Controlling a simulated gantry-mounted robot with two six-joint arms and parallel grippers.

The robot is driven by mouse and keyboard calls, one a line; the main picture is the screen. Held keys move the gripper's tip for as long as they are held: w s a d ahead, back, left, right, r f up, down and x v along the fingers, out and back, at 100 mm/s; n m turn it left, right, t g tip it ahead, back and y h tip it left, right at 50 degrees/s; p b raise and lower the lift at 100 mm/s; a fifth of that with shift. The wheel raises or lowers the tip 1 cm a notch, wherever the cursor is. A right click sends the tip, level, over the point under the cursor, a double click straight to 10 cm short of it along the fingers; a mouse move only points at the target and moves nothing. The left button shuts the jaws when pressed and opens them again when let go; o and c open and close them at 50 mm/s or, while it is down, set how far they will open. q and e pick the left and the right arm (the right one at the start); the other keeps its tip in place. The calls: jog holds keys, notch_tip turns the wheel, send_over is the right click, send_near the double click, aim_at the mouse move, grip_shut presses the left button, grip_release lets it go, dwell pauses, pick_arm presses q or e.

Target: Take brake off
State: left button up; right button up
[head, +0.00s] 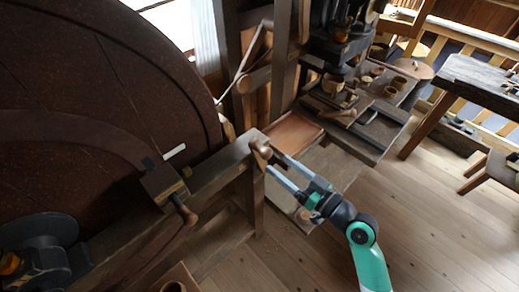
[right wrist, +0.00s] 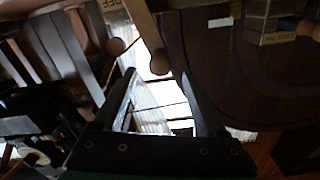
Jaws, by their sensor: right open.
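A large dark red wheel (head: 90,110) fills the left of the head view, with a wooden beam (head: 215,170) beside it. At the beam's end is a small brown wooden handle (head: 262,152). My right gripper (head: 276,162) is open, its two fingers pointing at this handle. In the right wrist view a round wooden knob (right wrist: 159,62) on a pale lever shows between the open fingertips; whether they touch it cannot be told. A second knob (right wrist: 115,47) is just left of it. Which part is the brake cannot be told for certain.
A wooden block with a handle (head: 165,183) sits on the beam near the wheel; its lettering shows small in the right wrist view (right wrist: 285,38). A low bench with cups and tools (head: 375,130) stands behind. Open plank floor (head: 430,220) lies at right.

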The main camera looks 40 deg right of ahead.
aim_at(259, 148)
jog(key=w, duration=0.9)
jog(key=shift+w, duration=0.2)
grip_shut()
dwell(0.9)
